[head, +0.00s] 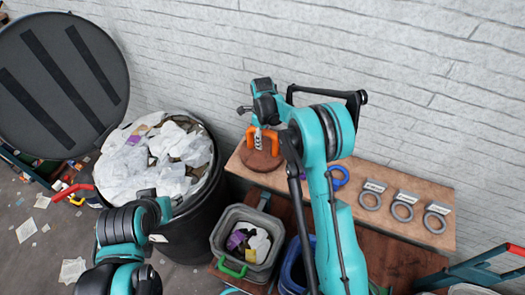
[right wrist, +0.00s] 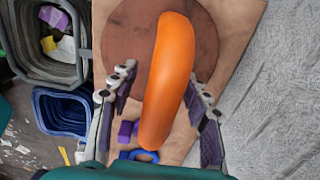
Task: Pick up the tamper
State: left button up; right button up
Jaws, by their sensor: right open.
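The tamper is a round brown disc (head: 262,158) with a thick orange handle (head: 250,136) arching over it, standing on a wooden shelf by the wall. In the right wrist view the orange handle (right wrist: 168,80) runs lengthwise between my fingers, above the disc (right wrist: 122,38). My right gripper (head: 259,139) reaches down at the handle from above; in its wrist view the gripper (right wrist: 160,74) is open with one finger on each side. Small gaps show beside the handle, and I see no firm grip. My left arm is at lower left; its gripper is not visible.
The shelf (head: 430,240) also holds a blue ring-shaped item (head: 340,177) and three grey rings (head: 402,212) with tags. A black bin (head: 185,240) full of white waste stands left, its round lid (head: 60,82) raised. A grey tub (head: 222,236) and a blue tub (right wrist: 62,108) stand in front.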

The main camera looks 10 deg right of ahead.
dwell(0.3)
grip_shut()
jog(key=shift+r, duration=0.1)
dwell(0.4)
jog(key=shift+r+p, duration=0.3)
jog(key=shift+p, duration=0.25)
jog(key=shift+w+r, duration=0.1)
jog(key=shift+r, duration=0.3)
jog(key=r, duration=0.3)
jog(key=shift+s+a+r+b, duration=0.15)
jog(key=shift+s+r+b, duration=0.05)
jog(key=shift+s+b, duration=0.2)
jog(key=s+a+r, duration=0.3)
jog(key=s+r, duration=0.3)
jog(key=s, duration=0.4)
jog(key=shift+s+a+r, duration=0.15)
jog(key=shift+a+r, duration=0.1)
jog(key=shift+a, duration=0.15)
